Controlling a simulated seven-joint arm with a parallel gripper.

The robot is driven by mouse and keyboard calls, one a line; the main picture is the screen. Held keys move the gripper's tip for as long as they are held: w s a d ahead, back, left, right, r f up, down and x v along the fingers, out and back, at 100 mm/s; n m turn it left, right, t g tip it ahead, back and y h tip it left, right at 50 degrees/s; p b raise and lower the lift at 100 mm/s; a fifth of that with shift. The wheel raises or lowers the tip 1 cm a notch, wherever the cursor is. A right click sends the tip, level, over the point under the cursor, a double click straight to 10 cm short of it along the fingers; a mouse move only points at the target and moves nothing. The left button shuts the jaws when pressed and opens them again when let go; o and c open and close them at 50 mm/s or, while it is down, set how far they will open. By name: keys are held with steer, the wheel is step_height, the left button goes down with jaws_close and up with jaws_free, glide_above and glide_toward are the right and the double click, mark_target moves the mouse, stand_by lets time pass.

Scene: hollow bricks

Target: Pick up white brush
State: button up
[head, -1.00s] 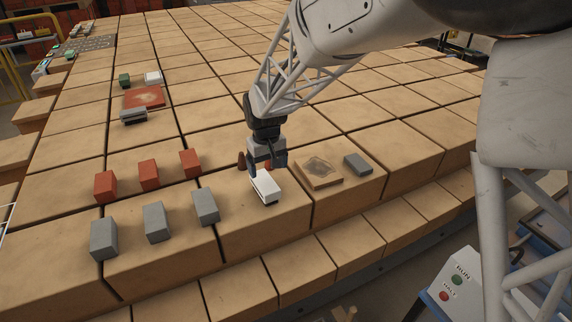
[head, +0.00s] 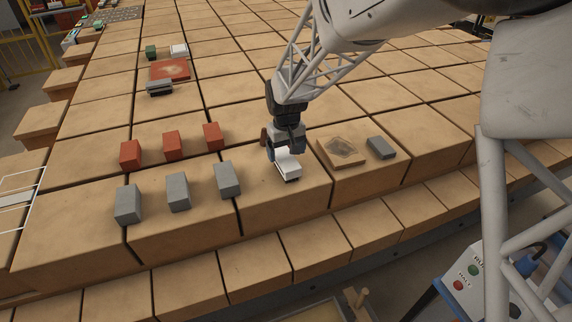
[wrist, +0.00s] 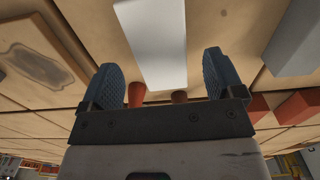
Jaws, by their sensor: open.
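The white brush (head: 288,169), a white block with a dark underside, lies on a large tan block near the front edge. My gripper (head: 285,155) points down at its far end. In the wrist view the white top of the brush (wrist: 153,40) runs between the two blue, ridged fingers of my gripper (wrist: 163,65). The fingers are apart, with a gap visible on both sides of the brush. I cannot tell how far down its sides the fingertips reach. The brush's underside is mostly hidden.
A tan tile with a dark diamond mark (head: 343,151) and a grey brick (head: 382,147) lie to the right. Red bricks (head: 172,145) and grey bricks (head: 178,191) stand in rows to the left. Small reddish-brown objects (wrist: 136,95) are close behind the brush.

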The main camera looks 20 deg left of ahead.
mark_target(286, 158)
steer(key=shift+f, duration=2.6)
steer(key=c, duration=1.1)
steer(key=shift+o, duration=0.2)
steer(key=shift+r, duration=0.2)
steer(key=shift+r, duration=0.55)
step_height(286, 158, up, 2)
steer(key=s+d+r, duration=0.1)
steer(key=s+d, duration=0.9)
steer(key=s, duration=0.2)
steer(key=shift+s+r, duration=0.25)
